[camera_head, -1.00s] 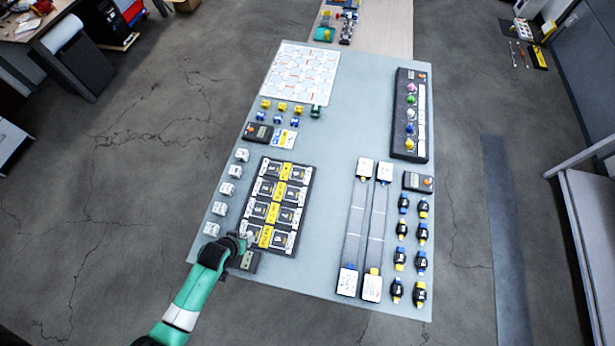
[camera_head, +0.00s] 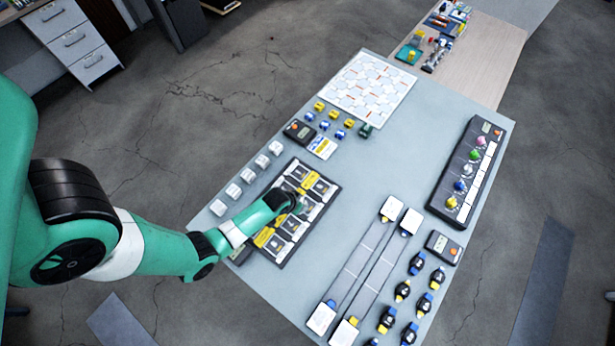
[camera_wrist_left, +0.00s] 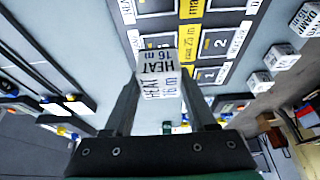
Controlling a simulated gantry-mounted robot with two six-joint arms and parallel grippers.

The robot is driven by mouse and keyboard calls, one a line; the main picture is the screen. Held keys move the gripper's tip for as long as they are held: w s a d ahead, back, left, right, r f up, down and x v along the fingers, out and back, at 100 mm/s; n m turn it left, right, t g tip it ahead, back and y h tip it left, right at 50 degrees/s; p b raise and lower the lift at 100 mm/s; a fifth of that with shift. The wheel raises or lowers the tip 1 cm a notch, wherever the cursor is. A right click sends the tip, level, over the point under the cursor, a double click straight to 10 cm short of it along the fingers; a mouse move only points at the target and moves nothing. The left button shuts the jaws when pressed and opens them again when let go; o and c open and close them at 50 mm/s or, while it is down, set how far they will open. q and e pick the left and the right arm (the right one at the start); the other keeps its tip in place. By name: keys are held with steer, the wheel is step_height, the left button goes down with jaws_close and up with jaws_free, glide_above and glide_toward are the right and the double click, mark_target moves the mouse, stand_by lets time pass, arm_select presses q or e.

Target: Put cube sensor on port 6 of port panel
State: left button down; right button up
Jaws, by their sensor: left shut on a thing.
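A white cube sensor (camera_wrist_left: 157,75) marked "HEAT 16 m" is between the fingers of my left gripper (camera_wrist_left: 160,100), which is shut on it. The port panel (camera_wrist_left: 232,18) lies beyond it in the left wrist view, with a yellow middle strip and dark ports, some numbered 1 and 2. In the head view the black-framed port panel (camera_head: 281,262) lies on the table's left side. My left gripper (camera_head: 292,204) is over its upper middle part and hides some ports. I cannot tell which port is number 6, nor whether the cube touches the panel. My right gripper is not in view.
Several white cubes (camera_head: 248,175) stand in a row left of the panel. A dark meter (camera_head: 299,132) and small yellow and blue pieces (camera_head: 320,107) lie above it. Two long strips (camera_head: 365,265) and several black round devices (camera_head: 402,291) lie to the right. Bare table separates panel and strips.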

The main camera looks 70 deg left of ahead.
arm_select(q)
steer(key=b, duration=0.5)
glide_toward(309, 203)
steer(key=shift+w+a+f, duration=0.45)
steer(key=shift+w+f, duration=0.15)
steer(key=shift+f, duration=0.05)
steer(key=shift+w+a+r+p, duration=0.1)
steer(key=shift+w+p, duration=0.05)
steer(key=shift+p, duration=0.15)
steer(key=b+x, duration=0.3)
steer(key=shift+f, duration=0.5)
steer(key=shift+f+b, duration=0.25)
steer(key=shift+b, duration=0.15)
steer(key=shift+s+r, duration=0.15)
steer(key=shift+s, duration=0.05)
steer(key=shift+f, duration=0.2)
steer(key=shift+c, duration=1)
jaws_free()
steer(key=shift+r, duration=0.1)
